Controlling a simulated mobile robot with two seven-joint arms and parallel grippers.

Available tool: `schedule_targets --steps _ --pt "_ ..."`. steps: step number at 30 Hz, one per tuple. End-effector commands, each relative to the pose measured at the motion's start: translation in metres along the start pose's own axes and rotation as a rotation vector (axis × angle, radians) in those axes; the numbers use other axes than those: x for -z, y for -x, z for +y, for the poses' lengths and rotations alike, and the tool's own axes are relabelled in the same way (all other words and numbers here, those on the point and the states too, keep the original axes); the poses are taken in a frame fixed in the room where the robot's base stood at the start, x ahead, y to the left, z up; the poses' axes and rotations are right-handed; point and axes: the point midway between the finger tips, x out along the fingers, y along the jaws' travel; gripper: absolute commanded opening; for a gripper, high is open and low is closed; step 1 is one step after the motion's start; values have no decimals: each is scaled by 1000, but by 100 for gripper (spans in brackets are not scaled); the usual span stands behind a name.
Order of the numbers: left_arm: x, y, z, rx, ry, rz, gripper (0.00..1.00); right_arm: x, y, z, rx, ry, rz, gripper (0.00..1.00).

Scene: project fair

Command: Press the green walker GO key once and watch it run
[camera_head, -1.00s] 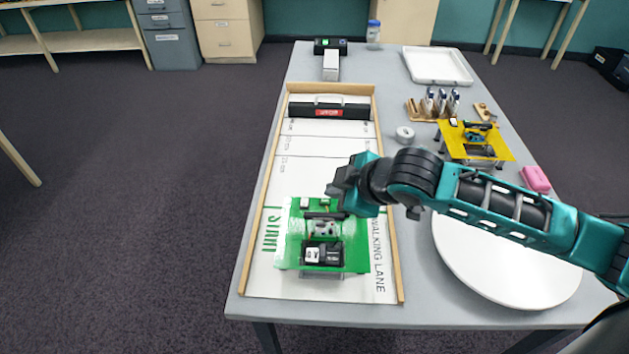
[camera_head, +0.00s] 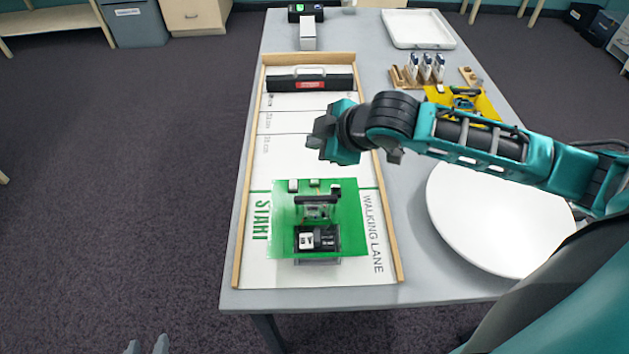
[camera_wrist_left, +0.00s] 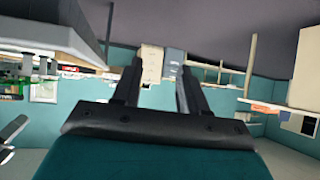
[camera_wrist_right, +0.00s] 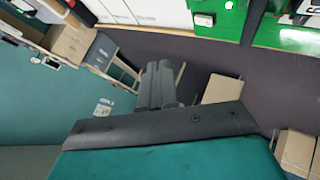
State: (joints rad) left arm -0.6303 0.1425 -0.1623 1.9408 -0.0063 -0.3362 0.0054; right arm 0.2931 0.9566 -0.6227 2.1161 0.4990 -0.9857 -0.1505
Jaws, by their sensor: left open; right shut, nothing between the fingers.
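The green walker (camera_head: 352,240), a green plate with black and white parts, stands at the START end of the white walking lane (camera_head: 270,272). Small pale blocks sit along its far edge; I cannot tell which is the GO key. My right gripper (camera_head: 314,138) is shut and empty, above the lane beyond the walker's far edge. In the right wrist view the shut fingers (camera_wrist_right: 158,85) are apart from the walker's green plate (camera_wrist_right: 290,38) at upper right. My left gripper (camera_head: 147,345) shows only its fingertips at the bottom edge, off the table; its open fingers (camera_wrist_left: 158,90) are empty in the left wrist view.
A wooden rim (camera_head: 240,205) borders the lane, with a black bar (camera_head: 285,84) at its far end. A white disc (camera_head: 480,215) lies right of the lane. A yellow walker (camera_head: 488,108), bottle rack (camera_head: 400,82) and white tray (camera_head: 418,30) stand farther back.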

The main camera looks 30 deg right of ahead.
Motion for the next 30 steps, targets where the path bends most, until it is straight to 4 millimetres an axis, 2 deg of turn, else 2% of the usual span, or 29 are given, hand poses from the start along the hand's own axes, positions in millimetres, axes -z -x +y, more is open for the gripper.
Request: schedule_targets --steps 15,17,22,30 --pt "-58 -43 3 -5 3 -9 43 -30 -40 -29 -2 0 0 0" --pt "-60 -48 6 -11 5 -5 43 -32 -44 -32 -2 1 0 0" --pt "-46 -47 11 -25 8 14 43 -40 -54 -40 1 -1 0 0" --pt "-43 -47 12 -27 9 18 43 -42 -57 -42 0 0 0 0"
